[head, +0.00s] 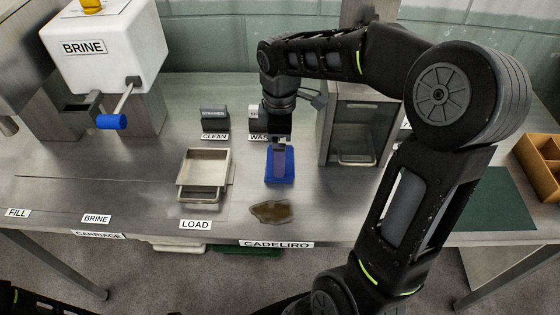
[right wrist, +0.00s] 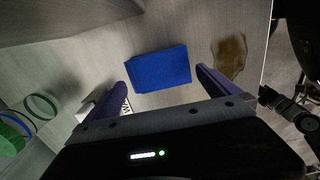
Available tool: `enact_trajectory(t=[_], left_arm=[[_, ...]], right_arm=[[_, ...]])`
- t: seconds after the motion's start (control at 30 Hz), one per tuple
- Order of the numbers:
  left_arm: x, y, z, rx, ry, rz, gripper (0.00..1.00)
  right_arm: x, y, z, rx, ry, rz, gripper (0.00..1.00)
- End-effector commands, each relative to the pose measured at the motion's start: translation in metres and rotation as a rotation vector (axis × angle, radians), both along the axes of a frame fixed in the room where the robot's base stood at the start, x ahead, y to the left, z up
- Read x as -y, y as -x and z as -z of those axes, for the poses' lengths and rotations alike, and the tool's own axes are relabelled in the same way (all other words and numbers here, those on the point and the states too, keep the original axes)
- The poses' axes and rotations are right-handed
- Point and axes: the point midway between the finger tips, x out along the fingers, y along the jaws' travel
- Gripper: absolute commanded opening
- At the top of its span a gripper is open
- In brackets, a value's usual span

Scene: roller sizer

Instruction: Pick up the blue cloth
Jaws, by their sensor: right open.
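The blue cloth (head: 284,172) lies folded on the steel bench, behind a brown puddle. In the right wrist view the cloth (right wrist: 160,68) is a flat blue rectangle just ahead of the fingers. My right gripper (head: 279,150) reaches down over the cloth and hides part of it in the head view. In the right wrist view the gripper (right wrist: 163,85) is open, with its purple fingers apart on either side of the cloth's near edge. It holds nothing; its exact height above the cloth is hard to tell. My left gripper is not in view.
The brown puddle (head: 271,212) lies in front of the cloth. A beige tray (head: 204,174) stands left of it. Behind are small dark holders (head: 215,122). A steel box (head: 352,127) stands close on the right, and a white BRINE tank (head: 105,48) at the left.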

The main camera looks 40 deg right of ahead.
Motion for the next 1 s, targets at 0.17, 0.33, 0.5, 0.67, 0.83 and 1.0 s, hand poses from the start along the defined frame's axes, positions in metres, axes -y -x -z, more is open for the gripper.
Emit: enact_trajectory(t=[0.17, 0.33, 0.5, 0.67, 0.83, 1.0], left_arm=[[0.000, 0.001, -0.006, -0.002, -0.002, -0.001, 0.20], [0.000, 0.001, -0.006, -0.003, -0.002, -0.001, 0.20], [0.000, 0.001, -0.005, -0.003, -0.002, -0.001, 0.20], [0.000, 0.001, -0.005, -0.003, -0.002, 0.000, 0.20], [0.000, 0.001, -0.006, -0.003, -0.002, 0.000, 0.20], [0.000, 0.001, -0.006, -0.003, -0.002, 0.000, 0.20]], right_arm=[[-0.001, 0.001, 0.026, -0.004, 0.000, -0.001, 1.00], [-0.001, 0.001, 0.035, -0.001, 0.000, -0.001, 1.00], [-0.001, 0.001, 0.034, 0.000, 0.000, 0.000, 1.00], [-0.001, 0.000, 0.034, 0.000, 0.000, -0.001, 1.00], [-0.001, 0.000, 0.034, 0.000, 0.000, -0.001, 1.00], [-0.001, 0.000, 0.034, 0.000, 0.000, -0.001, 0.89]])
